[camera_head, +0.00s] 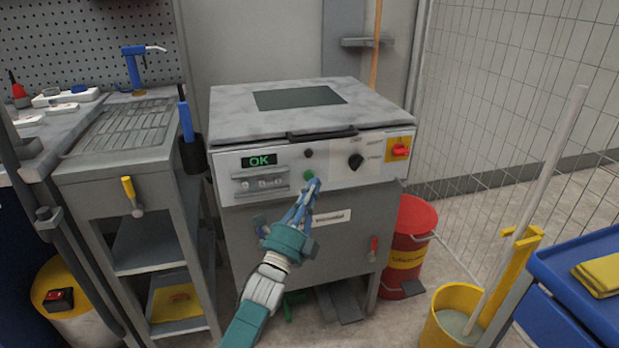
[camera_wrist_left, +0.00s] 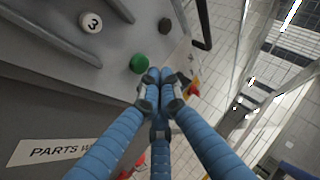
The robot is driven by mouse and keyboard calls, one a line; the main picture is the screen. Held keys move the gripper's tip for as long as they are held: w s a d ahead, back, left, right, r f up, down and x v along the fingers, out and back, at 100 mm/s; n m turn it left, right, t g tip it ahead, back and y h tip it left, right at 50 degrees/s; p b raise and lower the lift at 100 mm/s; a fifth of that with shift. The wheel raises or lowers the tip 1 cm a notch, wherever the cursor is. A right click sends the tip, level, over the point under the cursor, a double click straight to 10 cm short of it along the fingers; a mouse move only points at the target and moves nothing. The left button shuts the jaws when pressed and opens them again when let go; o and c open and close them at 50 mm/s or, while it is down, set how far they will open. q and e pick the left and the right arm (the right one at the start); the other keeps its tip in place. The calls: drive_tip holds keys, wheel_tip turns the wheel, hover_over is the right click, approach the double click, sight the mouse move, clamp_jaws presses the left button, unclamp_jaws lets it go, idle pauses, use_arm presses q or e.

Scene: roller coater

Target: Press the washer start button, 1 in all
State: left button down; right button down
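The washer (camera_head: 240,187) is a grey cabinet with a pale control panel on its front. Its green round start button (camera_head: 308,175) is on the panel below a black knob, and it also shows in the left wrist view (camera_wrist_left: 138,63). A small display (camera_head: 259,161) reads "OK" in green. My left gripper (camera_head: 314,183) has blue fingers with their tips drawn together and nothing visible between them. Its tips (camera_wrist_left: 156,80) are right beside the button, to its lower right; I cannot tell whether they touch it. My right gripper is not in view.
The panel also holds a black rotary knob (camera_head: 356,161) and a red switch on yellow (camera_head: 400,151). A sink bench (camera_head: 122,140) stands at left. A red drum (camera_head: 409,240), a yellow bucket (camera_head: 455,310) and a blue cart (camera_head: 580,275) stand at right.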

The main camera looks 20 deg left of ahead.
use_arm(q)
drive_tip(key=shift+w+a, duration=0.1)
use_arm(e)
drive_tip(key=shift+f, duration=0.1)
use_arm(q)
drive_tip(key=shift+w+a, duration=0.15)
drive_tip(key=shift+w, duration=0.1)
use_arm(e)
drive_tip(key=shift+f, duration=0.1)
use_arm(q)
drive_tip(key=shift+w+a+b, duration=0.25)
drive_tip(key=shift+w+b, duration=0.1)
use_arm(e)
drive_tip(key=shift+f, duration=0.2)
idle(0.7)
use_arm(q)
drive_tip(key=shift+s, duration=0.1)
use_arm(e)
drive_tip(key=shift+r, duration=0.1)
use_arm(q)
drive_tip(key=shift+s+d+p, duration=0.4)
drive_tip(key=shift+s+d, duration=0.05)
drive_tip(key=shift+s, duration=0.2)
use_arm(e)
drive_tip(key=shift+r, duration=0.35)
